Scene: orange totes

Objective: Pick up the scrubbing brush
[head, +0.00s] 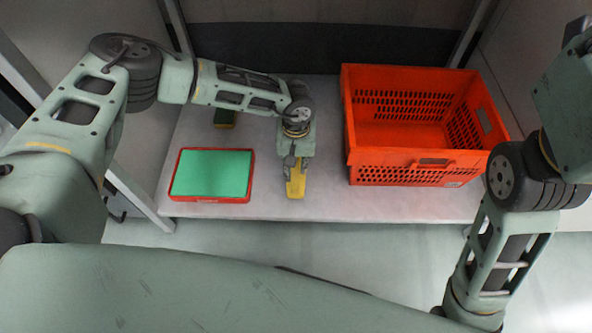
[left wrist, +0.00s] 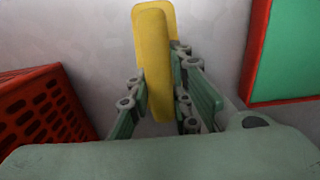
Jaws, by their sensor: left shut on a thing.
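The scrubbing brush (head: 296,184) shows as a yellow, long, narrow block in the head view, at the front middle of the pale shelf. It also shows in the left wrist view (left wrist: 154,62), upright in the picture. My left gripper (head: 294,166) is over the brush's far part, with its two fingers (left wrist: 160,98) on either side of it and shut on it. Part of the brush is hidden by the fingers. I cannot tell whether the brush touches the shelf. My right arm shows at the right edge of the head view, but its gripper is out of view.
An orange tote (head: 364,172), empty as far as I see, stands to the right. A red-framed tray with a green surface (head: 211,173) lies to the left. Bare shelf (head: 325,203) lies near the front edge.

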